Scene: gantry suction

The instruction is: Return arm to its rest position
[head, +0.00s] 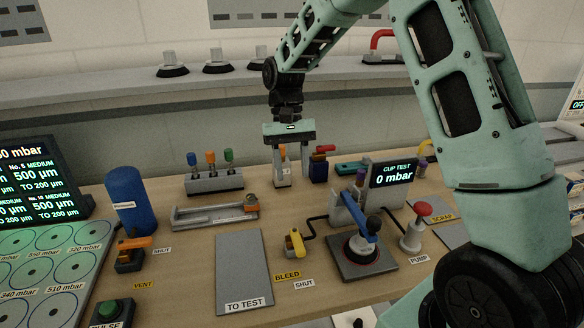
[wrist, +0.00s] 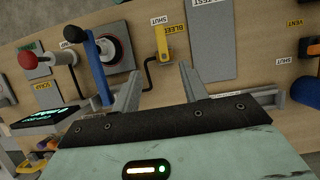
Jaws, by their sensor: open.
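My teal arm reaches from the right side of the head view over the wooden bench. My gripper (head: 291,178) hangs pointing down above the back middle of the bench. Its two grey fingers are apart, with nothing held between them. In the wrist view the gripper (wrist: 160,82) also shows as two spread, empty fingers over the bench top. The wrist view looks onto the blue lever (wrist: 98,65), the yellow bleed valve (wrist: 162,43) and the grey TO TEST plate (wrist: 212,45). The blue lever also stands at the cup test stand (head: 362,225) in the head view.
A rack with coloured bottles (head: 214,182) and a caliper-like tool (head: 215,212) are left of the gripper. A red-topped pump lever (head: 422,210) is right. A blue cylinder (head: 132,205) and a lit screen stand left. The TO TEST plate (head: 243,265) is bare.

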